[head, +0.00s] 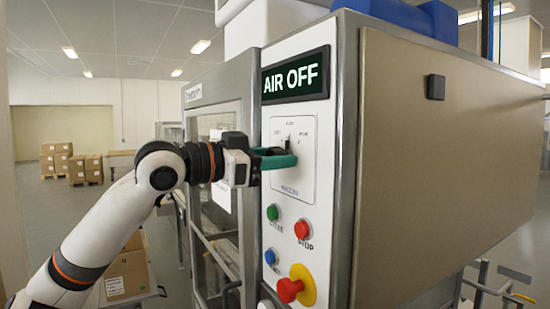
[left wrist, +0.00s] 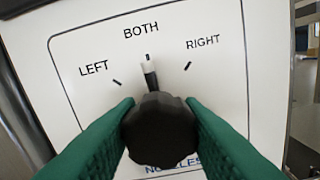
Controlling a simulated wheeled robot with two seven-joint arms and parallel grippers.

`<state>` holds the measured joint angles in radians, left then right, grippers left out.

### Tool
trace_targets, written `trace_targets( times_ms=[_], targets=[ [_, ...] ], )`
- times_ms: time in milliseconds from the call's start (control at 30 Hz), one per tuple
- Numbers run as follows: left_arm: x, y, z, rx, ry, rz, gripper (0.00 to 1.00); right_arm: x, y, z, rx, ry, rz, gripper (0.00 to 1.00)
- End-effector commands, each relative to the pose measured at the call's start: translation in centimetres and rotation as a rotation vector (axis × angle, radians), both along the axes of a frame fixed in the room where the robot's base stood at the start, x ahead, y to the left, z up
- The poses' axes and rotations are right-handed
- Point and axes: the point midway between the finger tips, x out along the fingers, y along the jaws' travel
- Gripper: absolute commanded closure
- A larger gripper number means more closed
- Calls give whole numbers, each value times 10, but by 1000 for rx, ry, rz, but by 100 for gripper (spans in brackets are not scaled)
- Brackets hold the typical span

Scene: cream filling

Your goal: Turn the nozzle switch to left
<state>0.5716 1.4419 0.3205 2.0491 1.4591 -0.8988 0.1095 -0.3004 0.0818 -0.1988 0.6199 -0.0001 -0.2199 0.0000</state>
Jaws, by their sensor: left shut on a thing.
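The nozzle switch is a black knob (left wrist: 160,128) with a white-tipped pointer, on a white panel (left wrist: 90,52) marked LEFT, BOTH and RIGHT. In the left wrist view the pointer is up at the BOTH mark, between the LEFT and RIGHT marks. My left gripper (head: 291,158) reaches the panel from the left in the head view. Its green fingers are shut on the knob, one on each side. In the head view the fingers hide most of the knob, and its dark tip (head: 288,143) shows above them. My right gripper is not in view.
Above the switch a display (head: 296,76) reads AIR OFF. Below it are a green button (head: 272,213), a red button (head: 303,229), a blue button (head: 270,257) and a red emergency stop (head: 289,290) on yellow. A large metal cabinet side (head: 440,170) stands at the right.

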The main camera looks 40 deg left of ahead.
Motion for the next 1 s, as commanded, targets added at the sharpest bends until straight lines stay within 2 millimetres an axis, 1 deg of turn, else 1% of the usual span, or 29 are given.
trace_targets(
  times_ms=[267,700,1000],
  targets=[
    [0,0,1,-157,43,0,89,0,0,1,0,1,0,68],
    [0,1,1,-511,145,0,89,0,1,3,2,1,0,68],
    [0,1,1,-670,191,1,89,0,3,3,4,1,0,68]
  ],
)
